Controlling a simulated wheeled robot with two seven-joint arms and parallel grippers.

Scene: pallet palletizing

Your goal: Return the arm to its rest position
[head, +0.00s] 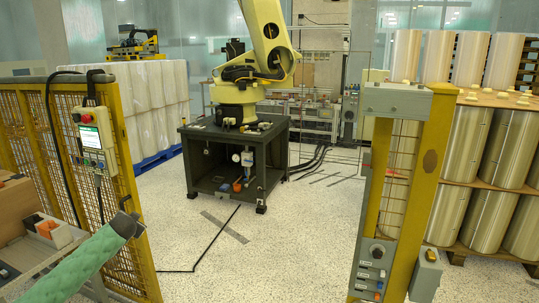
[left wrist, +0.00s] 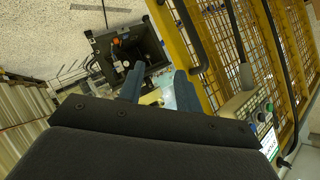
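My left gripper (left wrist: 158,82) shows in the left wrist view with its two dark blue fingers spread apart. No object is between the fingers; only the distant floor and machine show through the gap. The gripper is near the yellow mesh fence (left wrist: 213,45), but I cannot tell the exact distance. My right gripper is in neither view.
The yellow fence (head: 120,180) carries a control pendant (head: 92,140) at left. A yellow industrial arm (head: 262,45) stands on a dark base (head: 205,140). A yellow post (head: 415,180) and stacked rolls (head: 495,160) are at right. The middle floor is clear.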

